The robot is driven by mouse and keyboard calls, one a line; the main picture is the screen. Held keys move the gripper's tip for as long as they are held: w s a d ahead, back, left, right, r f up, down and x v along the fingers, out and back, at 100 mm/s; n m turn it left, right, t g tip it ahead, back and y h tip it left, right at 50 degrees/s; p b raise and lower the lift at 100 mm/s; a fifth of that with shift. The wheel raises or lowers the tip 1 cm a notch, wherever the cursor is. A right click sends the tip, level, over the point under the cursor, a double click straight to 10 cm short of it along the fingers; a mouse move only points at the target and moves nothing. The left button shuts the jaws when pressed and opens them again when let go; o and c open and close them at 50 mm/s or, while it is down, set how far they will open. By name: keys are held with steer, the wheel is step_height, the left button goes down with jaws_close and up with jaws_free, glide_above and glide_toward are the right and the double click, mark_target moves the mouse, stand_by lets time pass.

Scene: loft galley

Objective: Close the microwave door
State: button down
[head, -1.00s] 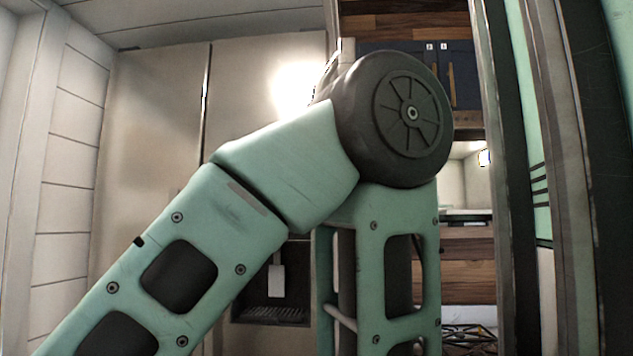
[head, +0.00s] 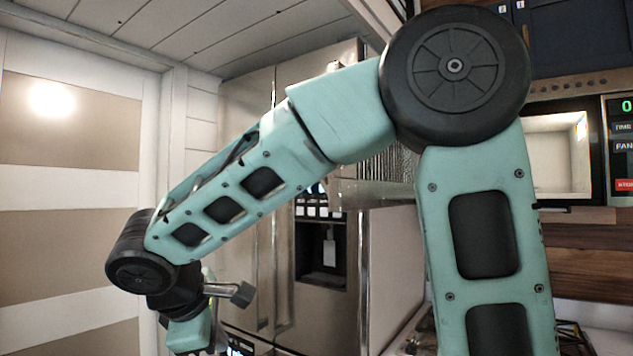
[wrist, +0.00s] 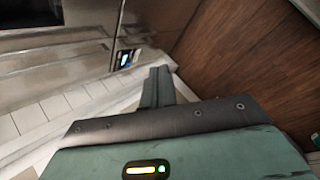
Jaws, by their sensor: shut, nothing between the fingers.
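The microwave (head: 558,155) is at the right of the head view, behind my arm. Its lit, pale cavity shows, with no door across the visible part. A ribbed, glassy panel (head: 392,160) sticks out left of it and looks like the swung-open door; my arm hides where it joins. My gripper is at the lower left of the head view, well left of the microwave and apart from it. In the wrist view my gripper (wrist: 159,72) has its fingers together and empty. The microwave cannot be made out in the wrist view.
A tall steel fridge with a dispenser (head: 321,250) stands behind my arm. The microwave's control panel (head: 622,140) is at the right edge. A cooktop (head: 570,340) lies below, partly hidden. A wood panel (wrist: 245,50) fills the wrist view's right.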

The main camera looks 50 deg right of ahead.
steer(key=w+d+r+m+h+p, duration=0.25)
steer(key=d+r+h, duration=0.25)
steer(key=d+r, duration=0.55)
steer(key=w+d+r+m+h+p, duration=0.1)
steer(key=w+d+r+h, duration=0.3)
steer(key=d+r, duration=0.7)
steer(key=s+d+r+p, duration=0.2)
steer(key=d+r+p, duration=0.1)
steer(key=d+p, duration=0.2)
steer(key=shift+s+d+g+p, duration=0.3)
steer(key=shift+d+p, duration=0.1)
steer(key=shift+p, duration=0.25)
